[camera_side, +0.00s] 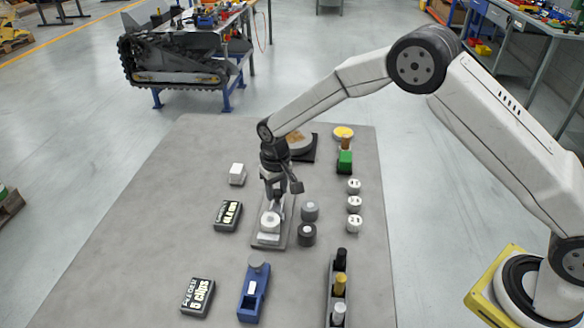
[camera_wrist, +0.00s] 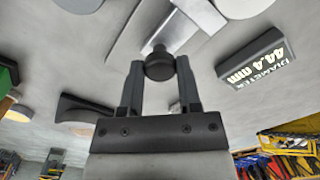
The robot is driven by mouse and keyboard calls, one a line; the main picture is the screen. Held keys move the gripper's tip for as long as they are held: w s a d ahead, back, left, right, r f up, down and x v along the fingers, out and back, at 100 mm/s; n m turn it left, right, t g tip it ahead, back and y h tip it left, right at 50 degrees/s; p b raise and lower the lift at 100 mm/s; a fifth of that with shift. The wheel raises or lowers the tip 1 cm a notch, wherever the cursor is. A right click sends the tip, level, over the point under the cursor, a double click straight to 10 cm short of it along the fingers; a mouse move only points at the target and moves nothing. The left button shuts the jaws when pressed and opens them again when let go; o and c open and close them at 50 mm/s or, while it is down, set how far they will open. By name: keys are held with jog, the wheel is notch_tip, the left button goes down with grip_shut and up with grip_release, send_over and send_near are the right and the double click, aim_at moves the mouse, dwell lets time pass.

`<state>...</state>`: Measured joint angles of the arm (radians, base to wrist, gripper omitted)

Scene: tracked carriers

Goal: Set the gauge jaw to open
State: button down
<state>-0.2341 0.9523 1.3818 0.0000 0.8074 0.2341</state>
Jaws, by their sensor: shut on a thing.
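The gauge, a grey metal plate (camera_side: 288,234) with pale round and block-shaped parts on it, lies near the middle of the mat in the side view. My gripper (camera_side: 282,190) reaches down over its far end. In the wrist view, my gripper (camera_wrist: 160,78) has its two fingers closed on either side of a dark round knob (camera_wrist: 158,63), which sits at the end of the gauge's metal bar (camera_wrist: 172,32). My gripper hides the knob in the side view. I cannot tell the jaw's setting.
A dark box reading 44.4 mm (camera_side: 228,215) lies left of the gauge. A grey disc (camera_side: 310,210) and a dark disc (camera_side: 307,235) stand close to its right. A blue fixture (camera_side: 252,302) and a peg rack (camera_side: 331,300) are nearer the front. The mat's left part is mostly clear.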

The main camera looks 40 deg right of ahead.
jog(key=shift+w+d, duration=1.45)
jog(key=shift+d, duration=0.05)
jog(key=shift+c, duration=1.5)
grip_release()
jog(key=shift+r, duration=0.1)
notch_tip(320, 180, up, 8)
